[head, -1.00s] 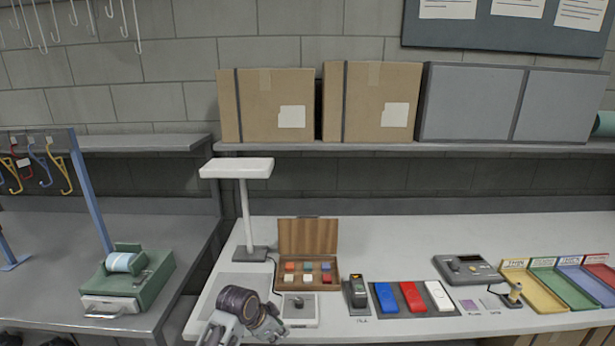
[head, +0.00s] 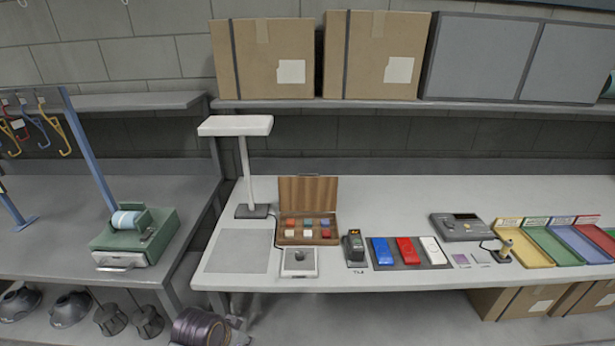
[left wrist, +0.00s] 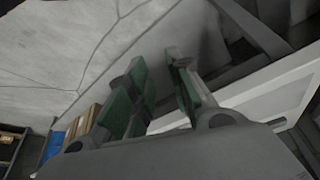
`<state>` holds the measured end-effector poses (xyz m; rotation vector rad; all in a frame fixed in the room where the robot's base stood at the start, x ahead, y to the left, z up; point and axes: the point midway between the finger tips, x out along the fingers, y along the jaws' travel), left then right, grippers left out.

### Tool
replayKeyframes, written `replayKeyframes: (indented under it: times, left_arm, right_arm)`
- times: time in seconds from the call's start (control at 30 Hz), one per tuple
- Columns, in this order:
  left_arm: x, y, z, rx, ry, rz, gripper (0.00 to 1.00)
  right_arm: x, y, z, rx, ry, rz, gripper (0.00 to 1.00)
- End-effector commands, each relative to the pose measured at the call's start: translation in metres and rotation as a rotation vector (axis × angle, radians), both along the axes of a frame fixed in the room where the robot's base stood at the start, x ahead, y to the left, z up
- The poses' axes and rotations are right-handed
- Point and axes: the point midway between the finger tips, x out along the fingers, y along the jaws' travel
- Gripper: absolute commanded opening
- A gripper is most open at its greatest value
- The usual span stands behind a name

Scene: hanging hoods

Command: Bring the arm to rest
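In the left wrist view my left gripper (left wrist: 158,68) shows its two green-padded fingers apart, with nothing between them. Behind the fingers are a pale cracked surface and dark and white beams. The gripper itself cannot be made out there. My right gripper is in neither view.
The white bench (head: 380,205) holds a lamp (head: 236,127), a wooden box (head: 308,230), a scanner (head: 354,248), coloured blocks and trays. A grey bench (head: 60,215) with a green dispenser (head: 137,238) is at left. Hoods (head: 70,308) and cartons (head: 505,302) are below.

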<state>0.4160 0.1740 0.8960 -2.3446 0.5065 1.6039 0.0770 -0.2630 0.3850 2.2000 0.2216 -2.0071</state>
Motion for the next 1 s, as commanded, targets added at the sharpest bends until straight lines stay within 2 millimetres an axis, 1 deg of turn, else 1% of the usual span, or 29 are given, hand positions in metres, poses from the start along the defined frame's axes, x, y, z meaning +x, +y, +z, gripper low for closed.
replayKeyframes:
  times: [0.03,0.2,0.4,0.7,0.9,0.93,1.0]
  left_arm:
    - [-0.011,0.005,0.0,0.003,0.008,0.024,0.21]
    - [-0.039,0.021,0.004,0.013,0.026,0.11,0.21]
    - [-0.06,0.032,0.009,0.022,0.038,0.178,0.21]
    - [-0.08,0.044,0.014,0.031,0.046,0.24,0.21]
    - [-0.089,0.049,0.018,0.037,0.049,0.269,0.21]
    - [-0.09,0.05,0.018,0.038,0.05,0.273,0.21]
    - [-0.088,0.049,0.011,0.038,0.053,0.271,0.21]
  right_arm:
    - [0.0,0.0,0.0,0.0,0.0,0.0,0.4]
    - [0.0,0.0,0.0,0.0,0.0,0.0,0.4]
    - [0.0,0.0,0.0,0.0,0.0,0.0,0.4]
    - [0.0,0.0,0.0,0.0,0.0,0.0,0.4]
    - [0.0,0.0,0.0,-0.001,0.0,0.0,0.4]
    - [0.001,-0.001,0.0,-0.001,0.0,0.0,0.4]
    - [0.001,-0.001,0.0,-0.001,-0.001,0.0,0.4]
